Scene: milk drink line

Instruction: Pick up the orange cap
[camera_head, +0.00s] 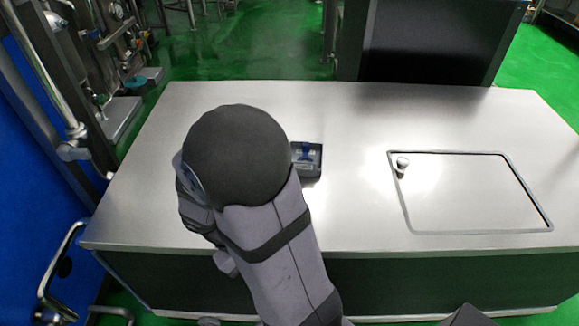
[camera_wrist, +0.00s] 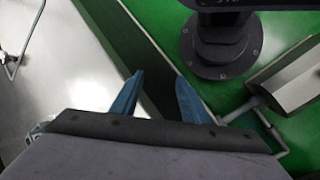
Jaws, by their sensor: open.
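I see no orange cap in either view. In the wrist view my gripper (camera_wrist: 160,98) shows two blue fingers standing apart with nothing between them. The fingers appear against the dark side of the counter and the green floor. In the head view my arm and its dark round joint cover part of the counter, and my gripper cannot be made out there. A small dark tray (camera_head: 314,173) with something blue in it sits on the counter just right of my arm, partly hidden by it.
The steel counter (camera_head: 350,120) is mostly bare. A framed panel (camera_head: 480,195) with a pale round knob (camera_head: 402,163) lies at its right. A dark upright block (camera_head: 430,45) stands behind. In the wrist view, a black bolted base (camera_wrist: 225,45) and a grey box (camera_wrist: 288,75) are near.

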